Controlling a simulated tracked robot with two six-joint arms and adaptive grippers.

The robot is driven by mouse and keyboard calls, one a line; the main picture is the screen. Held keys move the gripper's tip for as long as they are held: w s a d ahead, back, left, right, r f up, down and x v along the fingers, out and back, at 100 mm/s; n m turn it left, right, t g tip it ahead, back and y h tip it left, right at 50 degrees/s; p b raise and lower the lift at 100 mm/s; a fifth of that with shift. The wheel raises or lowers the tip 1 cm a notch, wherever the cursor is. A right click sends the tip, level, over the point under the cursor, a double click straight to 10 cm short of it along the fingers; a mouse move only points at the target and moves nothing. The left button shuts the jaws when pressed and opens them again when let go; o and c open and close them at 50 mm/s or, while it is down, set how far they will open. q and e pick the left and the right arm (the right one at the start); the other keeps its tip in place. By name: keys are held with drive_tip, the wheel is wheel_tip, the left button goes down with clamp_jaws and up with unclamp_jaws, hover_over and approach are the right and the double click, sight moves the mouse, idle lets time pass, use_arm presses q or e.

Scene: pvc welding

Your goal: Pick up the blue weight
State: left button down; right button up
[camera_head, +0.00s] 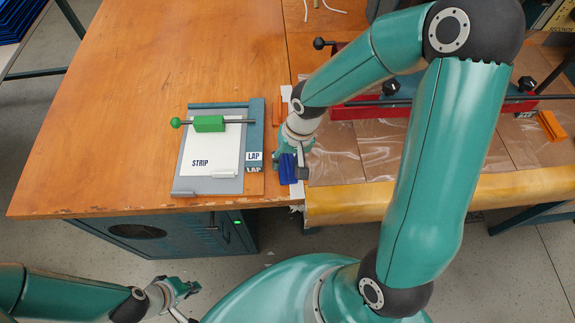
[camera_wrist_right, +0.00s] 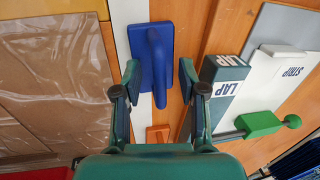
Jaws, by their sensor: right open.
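The blue weight (camera_wrist_right: 148,42) has a flat base and a raised handle. In the right wrist view it lies between the two open fingers of my right gripper (camera_wrist_right: 158,88), and I see no clear contact on either side. In the head view the weight (camera_head: 288,168) is near the front edge of the wooden table, partly hidden by my right gripper (camera_head: 300,165) above it. My left gripper (camera_head: 180,290) is low at the left, off the table, away from the weight. Its fingers look apart, with nothing between them.
A grey board with a white STRIP sheet (camera_head: 212,160) and green-handled bar (camera_head: 208,124) lies left of the weight. A LAP block (camera_wrist_right: 222,85) stands close beside my right finger. An orange piece (camera_head: 279,112) lies behind. A red-based fixture (camera_head: 356,111) is at right.

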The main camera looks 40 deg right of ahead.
clamp_jaws()
drive_tip(key=shift+r, duration=0.15)
idle(0.4)
